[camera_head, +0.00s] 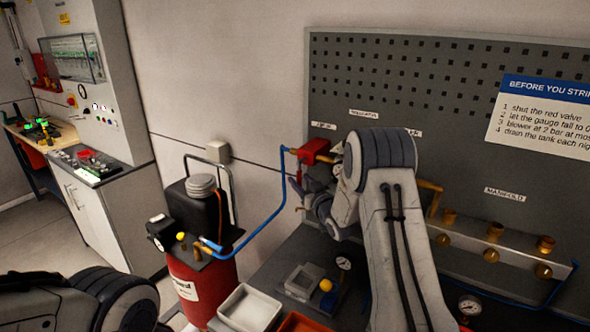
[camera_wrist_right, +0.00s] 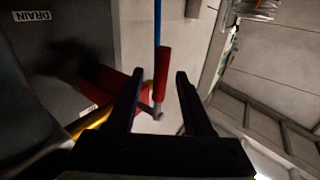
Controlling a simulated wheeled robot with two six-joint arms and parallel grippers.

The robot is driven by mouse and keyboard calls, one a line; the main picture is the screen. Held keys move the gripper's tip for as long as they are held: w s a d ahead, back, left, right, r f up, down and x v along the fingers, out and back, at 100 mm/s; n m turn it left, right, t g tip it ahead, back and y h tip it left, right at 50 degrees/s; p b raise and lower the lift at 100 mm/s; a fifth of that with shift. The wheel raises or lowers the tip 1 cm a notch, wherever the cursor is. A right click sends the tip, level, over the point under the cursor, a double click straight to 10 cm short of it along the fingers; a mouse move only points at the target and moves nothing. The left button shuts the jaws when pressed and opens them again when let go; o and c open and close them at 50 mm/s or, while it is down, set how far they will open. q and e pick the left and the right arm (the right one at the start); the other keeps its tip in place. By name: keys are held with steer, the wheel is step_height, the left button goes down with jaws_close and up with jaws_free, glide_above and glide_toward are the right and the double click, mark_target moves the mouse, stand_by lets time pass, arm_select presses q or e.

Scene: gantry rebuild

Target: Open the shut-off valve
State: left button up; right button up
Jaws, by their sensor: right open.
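The shut-off valve (camera_head: 316,151) is a red block on the grey perforated panel, with a blue hose at its left and brass pipe at its right. In the right wrist view its red body (camera_wrist_right: 113,82) is at the left, and a red lever (camera_wrist_right: 162,72) lies along the blue hose. My right gripper (camera_head: 308,198) is just below the valve, partly hidden by its own wrist. In the wrist view the right gripper (camera_wrist_right: 159,84) is open, with the lever showing between its fingers; I see no contact. My left gripper is out of view.
A red compressor tank (camera_head: 203,282) stands at the left, joined to the blue hose (camera_head: 262,228).

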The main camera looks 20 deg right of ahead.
steer(key=w+p, duration=0.1)
steer(key=w, duration=0.3)
steer(key=shift+w+a, duration=0.2)
jaws_close()
stand_by(1.3)
